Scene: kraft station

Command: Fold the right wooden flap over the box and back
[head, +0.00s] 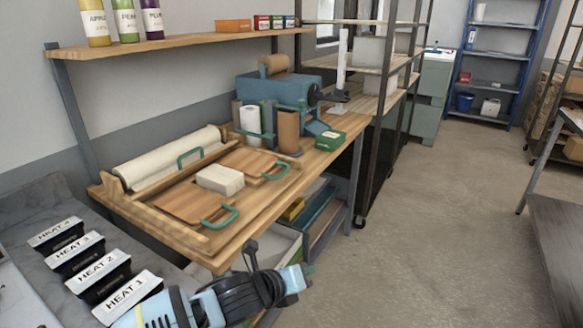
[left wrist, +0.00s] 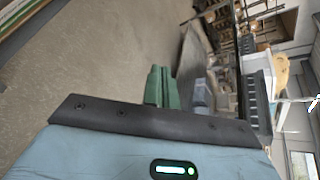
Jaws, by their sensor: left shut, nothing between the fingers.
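A pale box (head: 220,180) sits in the middle of the wooden folding board on the bench in the head view. The wooden flap on the right (head: 246,160) lies flat beyond the box, with a green handle (head: 276,171). Another wooden flap (head: 185,204) lies flat on the near side, with its own green handle (head: 220,216). My left gripper (head: 306,269) is off the bench's near corner, apart from the flaps and box. Its green fingers (left wrist: 160,87) are together and empty in the left wrist view, pointing over the floor. My right gripper is not in view.
A white paper roll (head: 165,158) with a green handle lies along the board's back left. Blue equipment (head: 275,88), upright rolls and a green box (head: 330,140) stand at the bench's far end. Black HEAT boxes (head: 102,277) stand at the left. Open floor (head: 430,220) lies right.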

